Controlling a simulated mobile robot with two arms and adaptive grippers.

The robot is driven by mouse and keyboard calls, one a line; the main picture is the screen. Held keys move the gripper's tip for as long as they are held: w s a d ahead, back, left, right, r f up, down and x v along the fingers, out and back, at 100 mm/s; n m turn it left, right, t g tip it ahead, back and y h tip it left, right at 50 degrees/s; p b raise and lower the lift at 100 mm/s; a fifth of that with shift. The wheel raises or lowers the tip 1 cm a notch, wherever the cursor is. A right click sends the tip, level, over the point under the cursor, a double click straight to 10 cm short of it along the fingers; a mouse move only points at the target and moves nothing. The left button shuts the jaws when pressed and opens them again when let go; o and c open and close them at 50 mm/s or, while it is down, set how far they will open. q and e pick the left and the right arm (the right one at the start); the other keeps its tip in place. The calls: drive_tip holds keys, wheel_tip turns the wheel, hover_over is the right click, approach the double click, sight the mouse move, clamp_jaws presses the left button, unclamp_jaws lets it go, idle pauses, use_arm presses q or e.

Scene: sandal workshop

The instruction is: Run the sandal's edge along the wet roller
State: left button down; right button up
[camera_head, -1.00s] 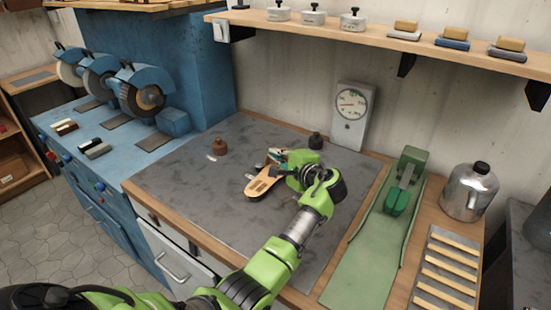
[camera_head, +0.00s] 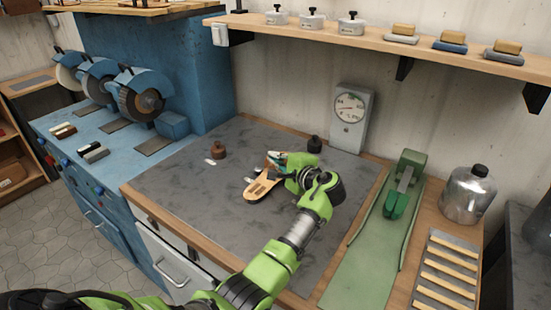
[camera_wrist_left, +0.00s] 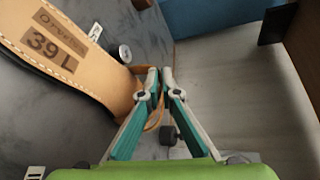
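The tan sandal (camera_head: 262,187) is over the grey work surface in the head view, with its footbed up. In the left wrist view the sandal (camera_wrist_left: 60,50) fills the upper left, stamped "39 L", and looks closer to the camera than the surface. My left gripper (camera_head: 280,160) is at its far end. In the wrist view the left fingertips (camera_wrist_left: 159,72) are close together at the sandal's edge, seemingly shut on it; the exact contact is partly hidden. I cannot tell which part is the wet roller. My right gripper is not in view.
A blue machine (camera_head: 190,80) with several wheels (camera_head: 140,95) stands at left. A green device (camera_head: 402,190) and metal can (camera_head: 467,194) stand at right. The front grey surface is clear.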

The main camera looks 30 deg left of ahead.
use_arm(q)
drive_tip(key=shift+w, duration=0.25)
drive_tip(key=shift+w+a+r+b, duration=0.1)
drive_tip(key=shift+w+b, duration=0.5)
drive_tip(key=shift+b, duration=0.1)
drive_tip(key=shift+w, duration=0.1)
drive_tip(key=shift+w+b, duration=0.7)
drive_tip(key=shift+w, duration=0.05)
drive_tip(key=shift+w, duration=0.15)
drive_tip(key=shift+w+b, duration=0.65)
drive_tip(key=shift+b, duration=0.25)
drive_tip(key=shift+w+b, duration=0.2)
drive_tip(key=shift+b, duration=0.1)
idle(1.0)
